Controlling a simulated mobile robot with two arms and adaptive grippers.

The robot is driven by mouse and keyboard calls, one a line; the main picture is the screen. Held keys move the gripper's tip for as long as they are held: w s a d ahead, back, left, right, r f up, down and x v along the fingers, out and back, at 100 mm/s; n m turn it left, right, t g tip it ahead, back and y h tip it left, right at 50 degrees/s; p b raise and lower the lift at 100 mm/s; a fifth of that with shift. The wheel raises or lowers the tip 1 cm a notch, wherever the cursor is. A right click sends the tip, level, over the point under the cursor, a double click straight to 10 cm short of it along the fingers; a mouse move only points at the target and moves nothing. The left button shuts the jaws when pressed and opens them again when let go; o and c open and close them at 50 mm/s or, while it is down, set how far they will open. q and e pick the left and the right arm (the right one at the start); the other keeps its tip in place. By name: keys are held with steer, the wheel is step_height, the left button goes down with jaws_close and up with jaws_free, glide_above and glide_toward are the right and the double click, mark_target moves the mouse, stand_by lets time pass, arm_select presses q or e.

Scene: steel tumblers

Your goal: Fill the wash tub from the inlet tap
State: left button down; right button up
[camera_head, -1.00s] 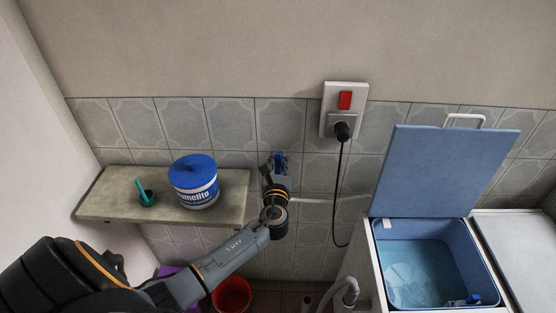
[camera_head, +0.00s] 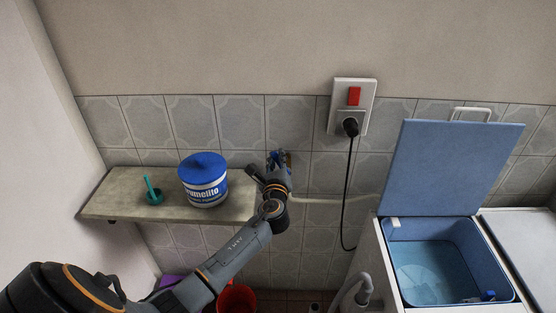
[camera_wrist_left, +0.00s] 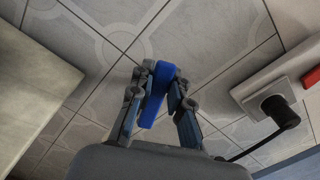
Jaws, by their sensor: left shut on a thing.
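The inlet tap's blue handle (camera_wrist_left: 158,92) shows between the fingers of my left gripper (camera_wrist_left: 157,88) in the left wrist view. The gripper is shut on it. In the head view my left gripper (camera_head: 279,160) is at the tiled wall, right of the shelf, and hides most of the tap. The wash tub (camera_head: 467,250) is the open blue basin at right, its lid raised. A paler round patch shows on its floor; I cannot tell whether it is water. My right gripper is not in view.
A pale hose (camera_head: 335,198) runs from near the tap toward the machine. A socket (camera_head: 352,107) with a black plug and hanging cord is right of the gripper. A red bucket (camera_head: 237,299) stands below.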

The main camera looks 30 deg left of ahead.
arm_select(q)
steer(key=c, duration=1.3)
jaws_free()
steer(key=shift+o, duration=0.4)
steer(key=shift+s+d+f, duration=0.1)
steer(key=shift+s+d, duration=0.05)
steer(key=shift+s, duration=0.15)
steer(key=v, duration=1.1)
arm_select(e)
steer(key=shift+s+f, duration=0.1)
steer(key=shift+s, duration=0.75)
arm_select(q)
steer(key=shift+d, duration=0.15)
